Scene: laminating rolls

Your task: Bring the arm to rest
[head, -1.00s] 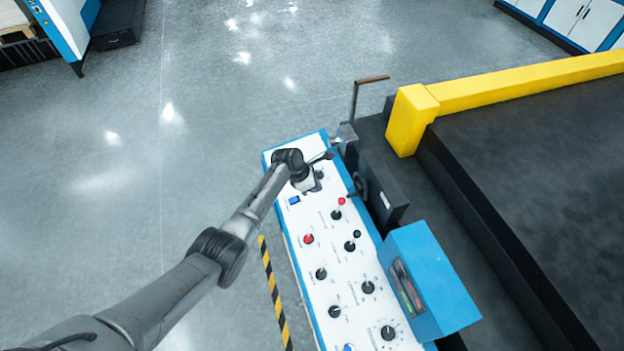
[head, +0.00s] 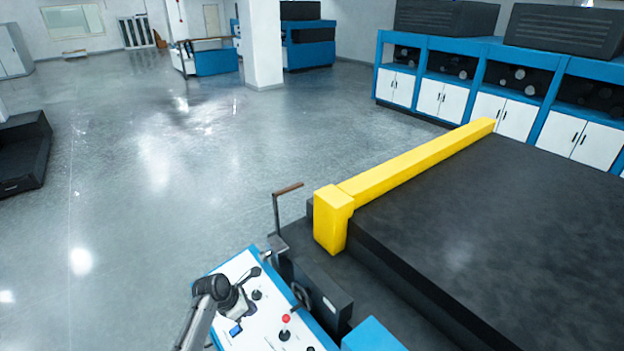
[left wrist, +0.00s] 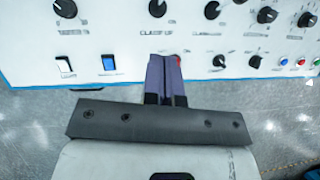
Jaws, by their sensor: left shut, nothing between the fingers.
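My left arm comes in from the bottom of the head view, and its gripper (head: 240,303) is over the far end of the white control panel (head: 262,330) with blue edges. In the left wrist view the gripper's fingers (left wrist: 165,80) are together and empty, pointing at the panel (left wrist: 120,45). Their tips are near a knob and a red part they partly cover. I cannot tell whether they touch the panel. My right gripper is not in view.
A crank handle (head: 280,205) rises beside the panel's far end. A yellow rail (head: 410,165) borders a large black bed (head: 490,230) on the right. Blue and white cabinets (head: 490,105) stand behind. Open grey floor (head: 150,200) lies to the left.

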